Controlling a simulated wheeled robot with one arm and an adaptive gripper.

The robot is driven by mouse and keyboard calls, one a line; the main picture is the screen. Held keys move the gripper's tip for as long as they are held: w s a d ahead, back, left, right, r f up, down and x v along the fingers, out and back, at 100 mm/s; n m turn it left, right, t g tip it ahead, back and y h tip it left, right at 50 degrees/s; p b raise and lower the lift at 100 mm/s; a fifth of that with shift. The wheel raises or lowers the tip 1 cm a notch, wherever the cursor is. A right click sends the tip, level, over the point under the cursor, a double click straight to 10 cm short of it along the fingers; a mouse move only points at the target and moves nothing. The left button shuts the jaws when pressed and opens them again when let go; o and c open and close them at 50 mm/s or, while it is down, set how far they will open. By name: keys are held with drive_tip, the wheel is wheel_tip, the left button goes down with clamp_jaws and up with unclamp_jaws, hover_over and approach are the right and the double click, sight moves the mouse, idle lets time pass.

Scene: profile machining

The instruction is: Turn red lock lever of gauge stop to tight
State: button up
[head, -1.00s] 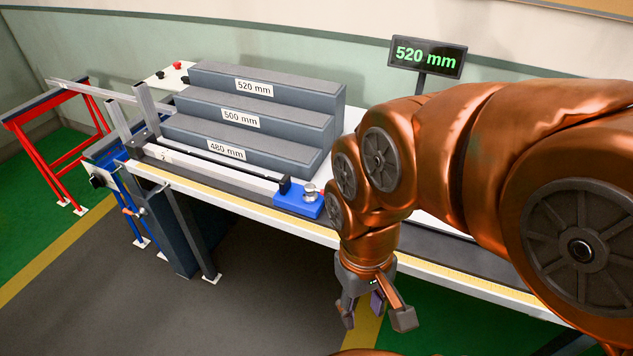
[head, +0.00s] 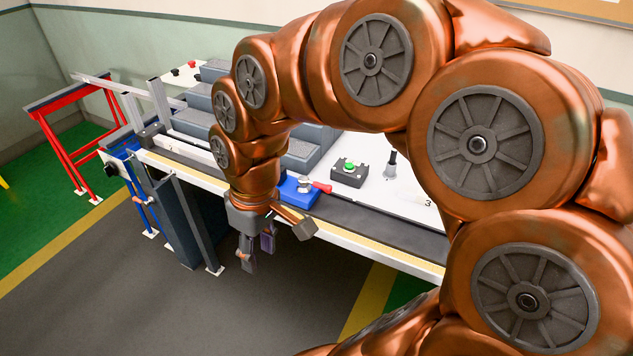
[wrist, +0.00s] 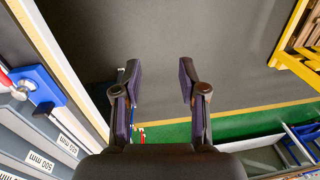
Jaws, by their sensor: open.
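The blue gauge stop (head: 296,191) sits on the bench rail in the head view, just right of my wrist. Its red lock lever (head: 321,187) points to the right from a round metal hub. In the wrist view the blue stop (wrist: 43,86) is at the left edge, with a bit of the red lever (wrist: 5,79) cut off by the picture's edge. My gripper (head: 262,248) is open and empty, pointing down in front of the bench edge, apart from the lever. In the wrist view the gripper (wrist: 160,85) has floor between its fingers.
A box with a green button (head: 349,171) stands right of the stop. Grey stepped blocks (head: 310,140) are behind my arm. A red stand (head: 65,130) is at the left. A yellow frame (wrist: 293,45) shows in the wrist view. Floor before the bench is clear.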

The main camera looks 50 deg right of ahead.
drive_tip(key=w+d+n+t, duration=0.1)
drive_tip(key=w+d+t, duration=0.1)
drive_tip(key=w+d, duration=0.5)
drive_tip(key=t, duration=0.2)
approach(322, 185)
drive_tip(key=shift+t, duration=0.3)
drive_tip(key=shift+s+p+x, duration=0.2)
drive_tip(key=shift+p+x, duration=0.5)
drive_tip(key=shift+x, duration=3.55)
drive_tip(key=shift+c, duration=0.2)
clamp_jaws()
